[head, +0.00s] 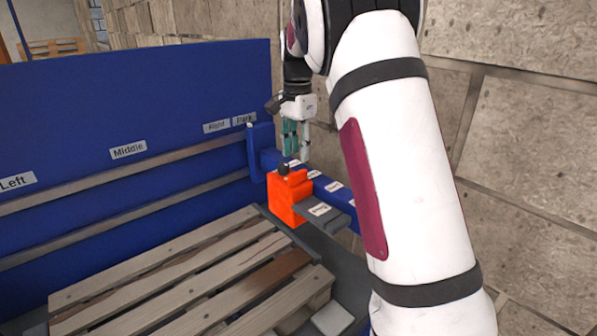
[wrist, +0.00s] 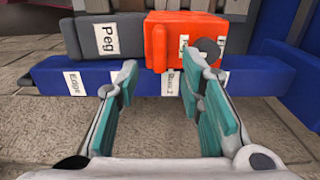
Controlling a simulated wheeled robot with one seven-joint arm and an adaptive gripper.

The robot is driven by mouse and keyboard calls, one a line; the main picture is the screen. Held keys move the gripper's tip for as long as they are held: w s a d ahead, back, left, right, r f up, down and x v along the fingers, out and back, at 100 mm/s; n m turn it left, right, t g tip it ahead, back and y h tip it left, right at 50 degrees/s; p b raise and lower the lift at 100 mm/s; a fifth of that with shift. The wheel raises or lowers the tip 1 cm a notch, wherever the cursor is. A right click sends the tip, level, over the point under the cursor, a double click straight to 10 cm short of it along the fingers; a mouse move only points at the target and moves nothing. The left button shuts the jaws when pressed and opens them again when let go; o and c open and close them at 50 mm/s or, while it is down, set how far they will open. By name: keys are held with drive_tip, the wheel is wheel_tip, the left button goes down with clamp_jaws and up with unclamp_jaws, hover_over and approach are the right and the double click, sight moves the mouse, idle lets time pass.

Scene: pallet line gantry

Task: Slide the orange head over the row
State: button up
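The orange head (head: 287,198) sits on the blue beam (head: 335,190) at the right end of the blue gantry, above the pallet's far right corner. It has a dark round knob on top. In the wrist view the orange head (wrist: 185,42) lies just beyond my fingertips, beside a grey block labelled "Peg" (wrist: 104,40). The blue beam (wrist: 60,82) crosses below it with labels that seem to read "Edge" and "Row 2". My gripper (head: 297,140) points down above and behind the head. Its teal fingers (wrist: 165,90) are apart with nothing held between them.
A wooden pallet (head: 190,275) lies in front of the blue panel (head: 130,100). The panel has labels "Left", "Middle", "Right" and "Park", with rails below. A stone block wall (head: 530,140) stands close on the right. A grey plate (head: 325,213) sticks out beside the head.

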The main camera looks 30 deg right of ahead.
sight(298, 172)
wheel_tip(298, 172, down, 7)
drive_tip(key=shift+f+p, duration=0.15)
drive_tip(key=shift+p, duration=0.4)
drive_tip(key=shift+c, duration=0.2)
clamp_jaws()
